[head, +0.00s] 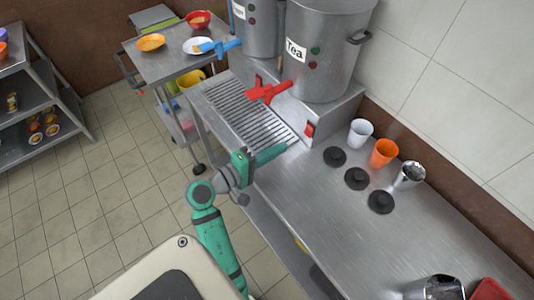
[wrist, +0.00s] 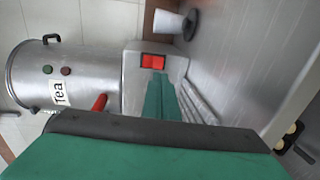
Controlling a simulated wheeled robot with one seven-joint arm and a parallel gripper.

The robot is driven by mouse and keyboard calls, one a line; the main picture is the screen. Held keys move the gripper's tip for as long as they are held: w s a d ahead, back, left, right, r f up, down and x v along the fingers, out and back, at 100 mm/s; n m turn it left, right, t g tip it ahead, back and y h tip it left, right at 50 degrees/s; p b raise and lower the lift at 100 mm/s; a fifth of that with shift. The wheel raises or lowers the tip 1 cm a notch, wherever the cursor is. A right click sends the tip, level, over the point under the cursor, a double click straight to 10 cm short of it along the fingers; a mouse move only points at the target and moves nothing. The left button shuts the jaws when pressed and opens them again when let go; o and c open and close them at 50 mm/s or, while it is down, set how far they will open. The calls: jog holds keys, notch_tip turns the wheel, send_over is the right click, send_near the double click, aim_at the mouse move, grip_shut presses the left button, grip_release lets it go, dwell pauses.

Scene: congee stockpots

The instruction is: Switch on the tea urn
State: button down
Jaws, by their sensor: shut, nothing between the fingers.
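The tea urn (head: 322,60) is a big steel pot with a "Tea" label, a red tap and a green and a red round spot, on a steel base. A red rocker switch (head: 310,129) sits on the base's right end. My gripper (head: 286,146) is shut and empty, low over the counter, its tips a short gap left of the switch. In the wrist view, the urn (wrist: 75,75) appears sideways at left. The switch (wrist: 153,61) shows just beyond my green fingertips (wrist: 160,76). I cannot tell whether they touch or which way the switch is set.
A second urn (head: 257,25) with a blue tap stands left. A slotted drip grate (head: 245,108) lies before the urns. A white cup (head: 361,132), an orange cup (head: 384,152), a metal cup (head: 409,175) and black lids (head: 356,178) stand right. The counter's middle is clear.

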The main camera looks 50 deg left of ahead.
aim_at(307, 134)
jog(key=w, duration=0.5)
jog(key=w+d+f, duration=0.1)
jog(key=w, duration=0.2)
jog(key=shift+w+a, duration=0.1)
jog(key=shift+w, duration=0.1)
jog(key=shift+s+a, duration=0.1)
jog(key=shift+s, duration=0.05)
jog(key=shift+w+d, duration=0.3)
jog(key=shift+s+a, duration=0.1)
jog(key=shift+a, duration=0.05)
jog(key=shift+s+a, duration=0.1)
